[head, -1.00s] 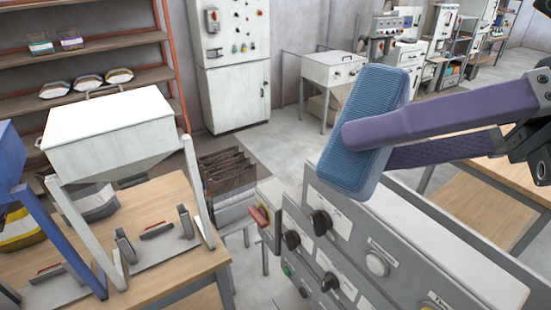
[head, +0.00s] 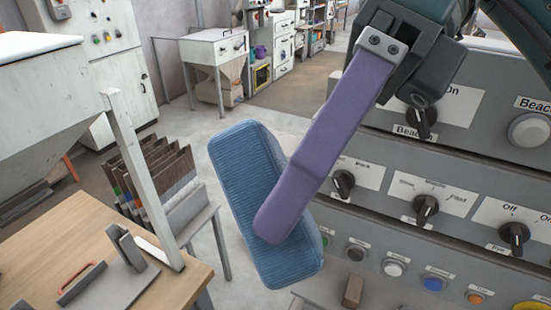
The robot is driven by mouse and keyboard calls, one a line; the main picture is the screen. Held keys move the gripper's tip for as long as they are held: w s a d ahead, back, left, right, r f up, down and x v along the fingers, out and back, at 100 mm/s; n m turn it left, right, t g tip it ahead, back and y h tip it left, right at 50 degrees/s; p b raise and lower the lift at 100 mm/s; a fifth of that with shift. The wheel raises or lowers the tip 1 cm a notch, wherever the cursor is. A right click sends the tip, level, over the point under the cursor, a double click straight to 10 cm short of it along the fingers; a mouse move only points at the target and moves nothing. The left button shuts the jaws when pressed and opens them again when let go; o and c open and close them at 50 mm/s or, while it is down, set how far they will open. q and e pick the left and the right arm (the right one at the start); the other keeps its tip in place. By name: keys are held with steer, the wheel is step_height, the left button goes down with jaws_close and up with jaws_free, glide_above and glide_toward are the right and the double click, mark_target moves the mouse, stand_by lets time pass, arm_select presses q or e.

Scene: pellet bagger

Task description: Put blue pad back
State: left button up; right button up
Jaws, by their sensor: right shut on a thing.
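The blue pad (head: 243,185) is a ribbed, rounded block held tilted in the air in the middle of the head view. My right gripper (head: 275,222), with long purple fingers, comes down from the upper right and is shut on the pad. One finger lies across the pad's near face; the other finger is hidden. The pad hangs in front of the left end of the grey control panel (head: 465,155), apart from the table. My left gripper is not in view.
The panel with knobs and coloured buttons fills the right side. A wooden table (head: 100,235) with metal clamps (head: 125,250) and a white hopper (head: 50,85) stands at left. A rack of brown bags (head: 165,180) is behind it. Open floor lies beyond.

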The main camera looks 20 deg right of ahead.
step_height(320, 180, down, 16)
steer(key=n+g+h+b, duration=0.3)
steer(key=n+h+b, duration=0.4)
steer(key=b, duration=0.4)
steer(key=n+t+h+b, duration=0.5)
steer(key=n+t+b, duration=0.8)
steer(key=b, duration=2.4)
glide_toward(323, 283)
steer(key=shift+n+g, duration=0.4)
steer(key=shift+n, duration=0.3)
steer(key=x, duration=0.4)
steer(key=shift+a, duration=0.15)
steer(key=w, duration=0.1)
steer(key=w+d, duration=0.1)
steer(key=w, duration=0.1)
steer(key=shift+w+d+b, duration=0.25)
steer(key=shift+d+b, duration=0.05)
steer(key=shift+d, duration=0.1)
steer(key=shift+f, duration=0.4)
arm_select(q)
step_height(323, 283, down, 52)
